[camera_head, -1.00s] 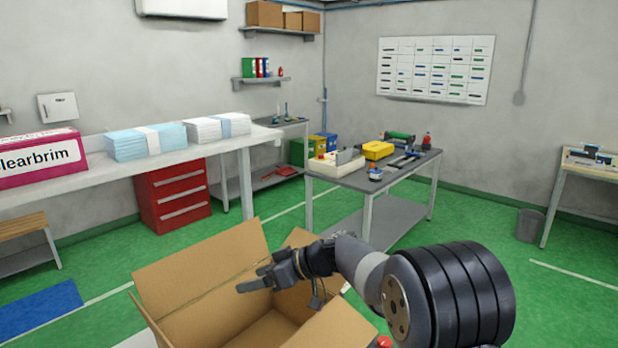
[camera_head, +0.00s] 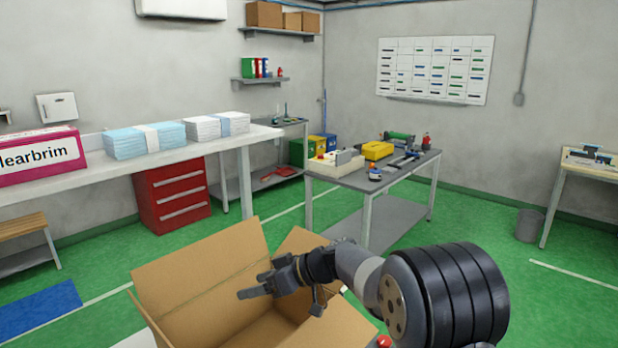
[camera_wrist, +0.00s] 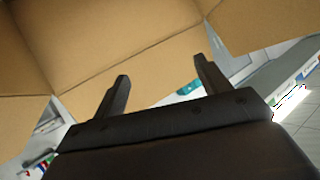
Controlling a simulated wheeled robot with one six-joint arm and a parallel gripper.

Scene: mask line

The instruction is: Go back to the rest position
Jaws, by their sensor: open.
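My gripper (camera_head: 250,292) is over the open cardboard box (camera_head: 205,270) in the head view, pointing left. In the wrist view its two dark fingers (camera_wrist: 158,85) stand well apart with nothing between them. Brown box cardboard (camera_wrist: 110,45) fills the upper part of that view. The bottom of the box is mostly hidden in the head view by its walls and my arm.
A white bench (camera_head: 100,171) along the left wall holds blue and white mask stacks (camera_head: 145,140) and a pink box (camera_head: 40,155). A red drawer unit (camera_head: 172,195) stands below. A grey tool table (camera_head: 375,178) stands behind the box.

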